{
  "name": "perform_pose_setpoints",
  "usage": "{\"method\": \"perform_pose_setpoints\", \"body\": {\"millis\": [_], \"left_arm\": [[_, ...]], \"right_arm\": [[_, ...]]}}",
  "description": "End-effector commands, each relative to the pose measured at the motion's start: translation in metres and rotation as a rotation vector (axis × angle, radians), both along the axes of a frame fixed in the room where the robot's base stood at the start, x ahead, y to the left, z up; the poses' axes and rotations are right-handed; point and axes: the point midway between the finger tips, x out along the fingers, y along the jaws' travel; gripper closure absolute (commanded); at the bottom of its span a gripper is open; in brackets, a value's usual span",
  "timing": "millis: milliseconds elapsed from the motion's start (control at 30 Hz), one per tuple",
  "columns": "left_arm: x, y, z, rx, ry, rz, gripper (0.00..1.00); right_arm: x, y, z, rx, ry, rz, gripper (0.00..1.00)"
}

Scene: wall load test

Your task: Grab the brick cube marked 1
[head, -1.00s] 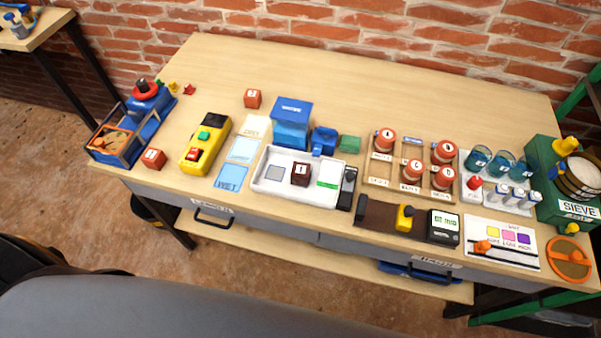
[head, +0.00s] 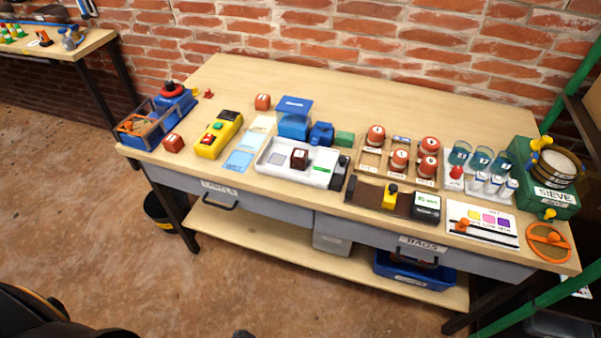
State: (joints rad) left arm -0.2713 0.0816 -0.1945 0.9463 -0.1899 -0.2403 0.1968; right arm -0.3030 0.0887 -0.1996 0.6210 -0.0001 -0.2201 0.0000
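The numbers on these two are too small to read surely. Neither of my grippers is in view, and nothing touches the cubes.
A yellow button box (head: 219,134) and blue cards (head: 243,153) lie left of the tray. A blue box (head: 294,119) stands behind it. Orange-topped weights (head: 399,160), jars and a green sieve unit (head: 548,190) fill the right. The bench's back strip is clear.

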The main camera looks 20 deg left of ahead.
Motion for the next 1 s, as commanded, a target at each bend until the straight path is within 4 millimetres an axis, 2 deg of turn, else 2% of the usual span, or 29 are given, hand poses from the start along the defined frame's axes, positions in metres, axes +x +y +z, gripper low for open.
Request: {"method": "perform_pose_setpoints", "body": {"millis": [33, 167, 267, 367, 467, 500, 567, 600, 700, 800, 900, 1000], "left_arm": [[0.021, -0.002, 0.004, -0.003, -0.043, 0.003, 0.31], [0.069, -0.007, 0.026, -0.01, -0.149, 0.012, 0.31], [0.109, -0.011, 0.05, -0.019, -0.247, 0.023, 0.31], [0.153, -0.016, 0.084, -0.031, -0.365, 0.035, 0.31], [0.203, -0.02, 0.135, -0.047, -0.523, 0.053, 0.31], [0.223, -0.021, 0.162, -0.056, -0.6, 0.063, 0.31], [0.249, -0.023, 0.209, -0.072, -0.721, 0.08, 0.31], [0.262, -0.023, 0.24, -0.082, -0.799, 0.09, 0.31], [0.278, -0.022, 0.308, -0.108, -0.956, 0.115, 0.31], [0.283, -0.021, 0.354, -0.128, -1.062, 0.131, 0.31], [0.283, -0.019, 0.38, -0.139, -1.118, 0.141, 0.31], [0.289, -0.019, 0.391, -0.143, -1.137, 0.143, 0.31]], "right_arm": [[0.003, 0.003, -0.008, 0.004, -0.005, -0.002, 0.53], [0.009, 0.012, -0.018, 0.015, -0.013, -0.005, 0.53], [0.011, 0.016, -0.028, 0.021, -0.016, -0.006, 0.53], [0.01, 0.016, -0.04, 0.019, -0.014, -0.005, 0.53], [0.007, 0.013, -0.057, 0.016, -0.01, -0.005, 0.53], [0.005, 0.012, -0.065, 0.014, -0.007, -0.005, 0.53], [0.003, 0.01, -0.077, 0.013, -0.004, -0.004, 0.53], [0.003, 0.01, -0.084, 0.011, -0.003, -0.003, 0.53], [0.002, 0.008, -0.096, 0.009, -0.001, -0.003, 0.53], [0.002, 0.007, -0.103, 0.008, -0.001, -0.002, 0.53], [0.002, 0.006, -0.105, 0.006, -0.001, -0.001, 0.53], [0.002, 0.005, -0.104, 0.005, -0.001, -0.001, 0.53]]}}
